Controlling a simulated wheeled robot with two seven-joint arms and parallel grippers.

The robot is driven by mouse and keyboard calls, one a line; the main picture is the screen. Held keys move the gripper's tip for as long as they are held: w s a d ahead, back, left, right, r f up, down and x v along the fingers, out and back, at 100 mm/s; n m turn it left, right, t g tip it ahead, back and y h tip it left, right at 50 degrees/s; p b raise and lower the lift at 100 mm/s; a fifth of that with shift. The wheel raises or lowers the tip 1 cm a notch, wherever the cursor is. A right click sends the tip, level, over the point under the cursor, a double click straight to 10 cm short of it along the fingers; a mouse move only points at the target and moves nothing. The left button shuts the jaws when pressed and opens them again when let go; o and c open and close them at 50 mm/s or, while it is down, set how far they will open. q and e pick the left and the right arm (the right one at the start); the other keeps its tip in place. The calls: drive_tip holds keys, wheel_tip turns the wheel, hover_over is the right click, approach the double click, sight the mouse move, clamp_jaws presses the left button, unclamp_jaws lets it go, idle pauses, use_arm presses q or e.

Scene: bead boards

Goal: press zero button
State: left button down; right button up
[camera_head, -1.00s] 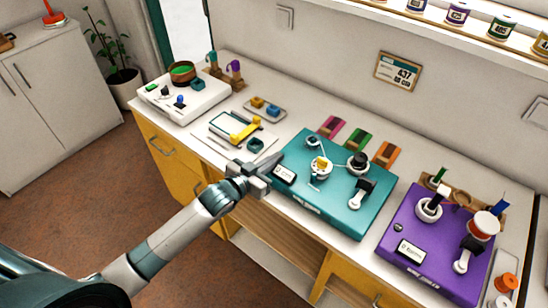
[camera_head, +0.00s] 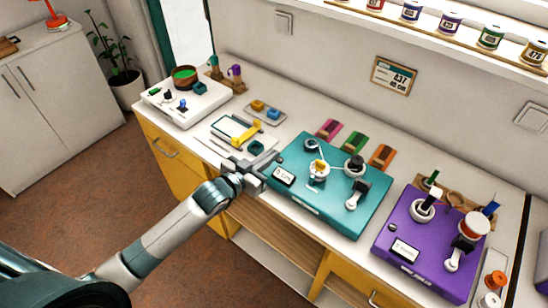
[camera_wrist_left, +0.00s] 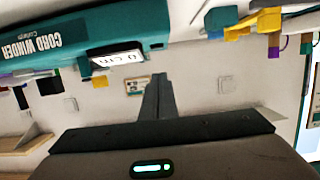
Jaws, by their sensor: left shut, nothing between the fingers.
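The teal cord winder (camera_head: 335,212) sits on the counter, with a small white display (camera_head: 284,176) near its left front edge. In the left wrist view the display (camera_wrist_left: 116,58) reads 0 cm, and a small dark piece (camera_wrist_left: 157,46) sits beside it. I cannot tell whether that piece is the zero button. My left gripper (camera_head: 272,165) is shut and empty, at the winder's left front corner beside the display. It covers that corner in the head view, and contact cannot be told. Its shut fingers also show in the left wrist view (camera_wrist_left: 158,95). My right gripper is out of view.
A purple winder (camera_head: 425,240) with a similar display stands to the right. A white tray with yellow and teal parts (camera_head: 237,130) lies left of the teal winder. A white control box (camera_head: 185,103) stands further left. Three coloured blocks lie behind the winder.

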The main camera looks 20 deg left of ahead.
use_arm(q)
drive_tip(key=b+v, duration=0.1)
drive_tip(key=v, duration=0.6)
drive_tip(key=shift+s+a+b, duration=0.2)
drive_tip(key=shift+s+b, duration=0.15)
drive_tip(key=shift+b, duration=0.05)
